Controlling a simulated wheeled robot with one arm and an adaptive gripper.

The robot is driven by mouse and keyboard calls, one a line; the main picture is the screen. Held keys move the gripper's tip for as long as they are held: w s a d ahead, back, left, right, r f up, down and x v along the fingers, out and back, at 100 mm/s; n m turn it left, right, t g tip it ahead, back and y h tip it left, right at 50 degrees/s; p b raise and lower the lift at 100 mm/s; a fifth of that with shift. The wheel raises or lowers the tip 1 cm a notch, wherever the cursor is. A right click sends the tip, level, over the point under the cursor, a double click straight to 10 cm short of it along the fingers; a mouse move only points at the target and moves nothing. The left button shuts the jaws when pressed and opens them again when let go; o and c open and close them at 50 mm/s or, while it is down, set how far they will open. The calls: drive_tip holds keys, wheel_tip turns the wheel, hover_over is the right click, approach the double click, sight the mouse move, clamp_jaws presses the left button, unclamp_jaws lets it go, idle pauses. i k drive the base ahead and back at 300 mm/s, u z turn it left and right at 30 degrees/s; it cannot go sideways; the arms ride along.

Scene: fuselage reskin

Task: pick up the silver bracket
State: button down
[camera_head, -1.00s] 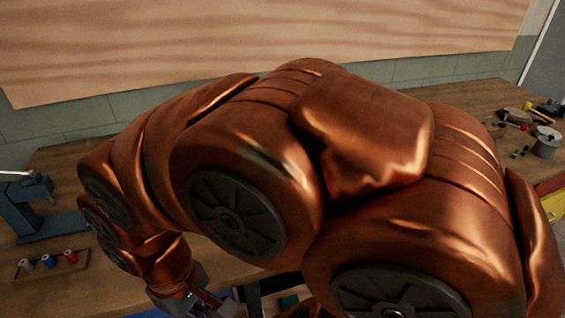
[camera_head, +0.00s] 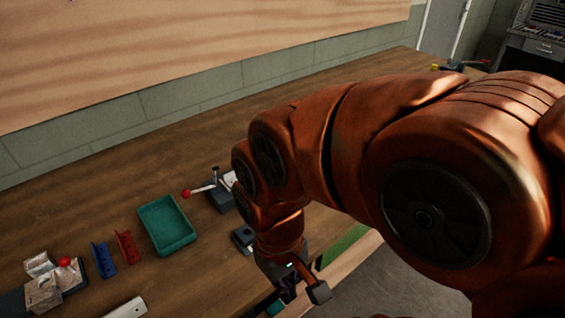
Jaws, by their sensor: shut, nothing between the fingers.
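A silver-grey piece (camera_head: 128,309) with a small dark hole lies at the bottom edge, partly cut off; I cannot tell whether it is the silver bracket. A blue bracket (camera_head: 103,260) and a red bracket (camera_head: 126,247) stand side by side on the bench, left of a teal tray. My gripper (camera_head: 288,289) is at the lower middle, near the bench's front edge, to the right of these pieces and apart from them. It is shut and empty. My arm hides part of the bench.
The teal tray (camera_head: 167,225) is empty. A clamp with a red ball handle (camera_head: 187,194) stands right of it. The wooden bench (camera_head: 100,200) is clear toward the wall.

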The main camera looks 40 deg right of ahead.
sight(230, 178)
drive_tip(key=u, duration=2.55)
drive_tip(key=k, duration=1.55)
drive_tip(key=z, duration=1.05)
drive_tip(key=i, duration=0.45)
drive_tip(key=z, duration=0.05)
